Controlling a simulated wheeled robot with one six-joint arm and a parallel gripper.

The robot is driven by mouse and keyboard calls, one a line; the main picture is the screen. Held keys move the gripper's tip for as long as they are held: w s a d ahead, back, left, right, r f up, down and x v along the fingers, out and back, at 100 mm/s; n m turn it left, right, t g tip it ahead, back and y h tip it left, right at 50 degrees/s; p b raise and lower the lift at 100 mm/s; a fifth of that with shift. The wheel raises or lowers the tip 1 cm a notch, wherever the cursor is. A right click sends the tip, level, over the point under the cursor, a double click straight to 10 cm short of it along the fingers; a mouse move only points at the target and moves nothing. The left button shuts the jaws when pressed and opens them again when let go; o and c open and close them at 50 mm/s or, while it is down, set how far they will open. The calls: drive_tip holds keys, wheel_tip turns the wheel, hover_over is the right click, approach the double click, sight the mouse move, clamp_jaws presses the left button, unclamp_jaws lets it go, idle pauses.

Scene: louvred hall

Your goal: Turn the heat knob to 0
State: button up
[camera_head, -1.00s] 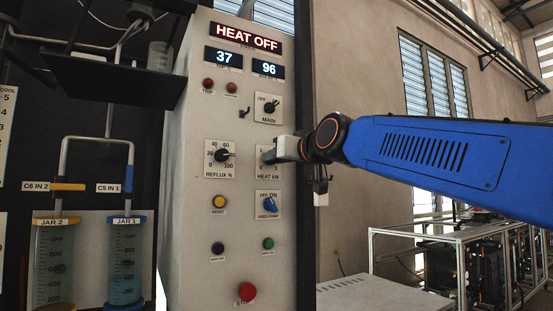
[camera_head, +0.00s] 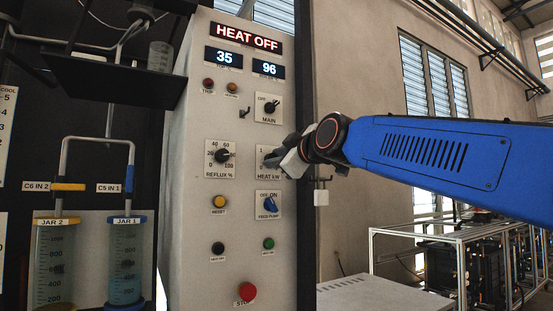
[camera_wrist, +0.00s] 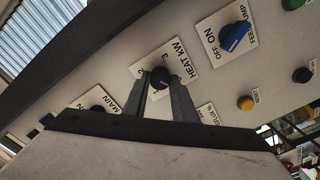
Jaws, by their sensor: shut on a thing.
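The black heat knob (camera_wrist: 160,78) sits on a white plate marked HEAT KW (camera_wrist: 180,62) in the wrist view. My gripper (camera_wrist: 164,90) is shut on the knob, one finger on each side. In the head view my gripper (camera_head: 285,160) covers the knob and most of its plate (camera_head: 264,150). Where the knob's pointer stands is not clear. The display at the panel's top (camera_head: 247,37) reads HEAT OFF. Two smaller displays below it read 35 (camera_head: 223,58) and 96 (camera_head: 268,68).
Close around are the MAIN switch (camera_head: 270,107), the reflux knob (camera_head: 222,155) and the blue feed pump switch (camera_head: 269,204). A red stop button (camera_head: 246,291) is at the panel's bottom. Glass jars (camera_head: 125,265) stand at the left. A metal frame (camera_head: 440,250) is at the right.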

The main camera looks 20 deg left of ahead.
drive_tip(key=shift+f+n, duration=0.1)
drive_tip(key=shift+n, duration=1.1)
drive_tip(key=o, duration=1)
drive_tip(key=shift+o, duration=0.2)
drive_tip(key=v, duration=1.7)
drive_tip(key=shift+s, duration=0.2)
drive_tip(key=shift+d, duration=0.1)
